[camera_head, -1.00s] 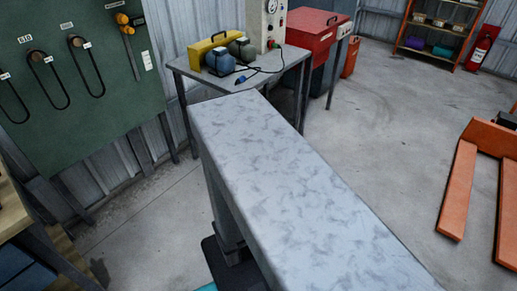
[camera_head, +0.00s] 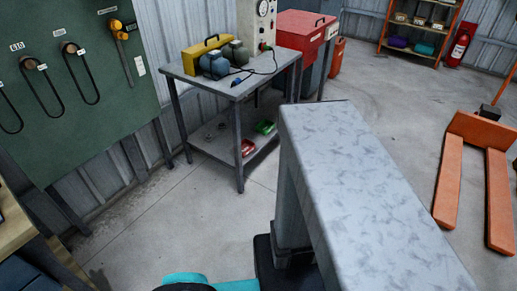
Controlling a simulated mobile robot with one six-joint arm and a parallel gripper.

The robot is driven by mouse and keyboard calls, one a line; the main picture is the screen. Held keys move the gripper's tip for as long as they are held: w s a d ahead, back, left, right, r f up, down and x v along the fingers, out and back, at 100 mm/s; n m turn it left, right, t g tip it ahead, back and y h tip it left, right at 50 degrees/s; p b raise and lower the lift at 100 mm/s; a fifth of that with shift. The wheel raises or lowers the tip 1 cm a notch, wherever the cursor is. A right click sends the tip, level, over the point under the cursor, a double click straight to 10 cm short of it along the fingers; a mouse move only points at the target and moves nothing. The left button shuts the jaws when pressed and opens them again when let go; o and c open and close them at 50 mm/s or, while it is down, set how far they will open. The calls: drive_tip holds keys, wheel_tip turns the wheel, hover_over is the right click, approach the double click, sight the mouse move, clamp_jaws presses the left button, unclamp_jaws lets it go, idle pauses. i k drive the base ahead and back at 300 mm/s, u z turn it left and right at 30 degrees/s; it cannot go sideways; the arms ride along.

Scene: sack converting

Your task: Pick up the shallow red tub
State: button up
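The shallow red tub (camera_head: 248,147) appears to be the small red container on the lower shelf of the grey metal table (camera_head: 212,153). It sits near the shelf's front edge, right of the table's front leg. It is small in view. A green container (camera_head: 265,127) lies behind it to the right on the same shelf. My gripper is not in view.
A yellow case (camera_head: 207,54) and blue-grey items are on the tabletop. A red cabinet (camera_head: 303,38) stands behind. A pale mottled block close in front covers floor at centre right; I cannot tell what it belongs to. An orange pallet truck (camera_head: 447,187) stands at right. Floor left of the block is clear.

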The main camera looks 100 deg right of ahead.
sight(248, 146)
drive_tip(key=z, duration=0.05)
drive_tip(key=k, duration=0.25)
drive_tip(key=z, duration=2.5)
drive_tip(key=k, duration=0.65)
drive_tip(key=u, duration=0.35)
drive_tip(key=i, duration=1.5)
drive_tip(key=z, duration=0.1)
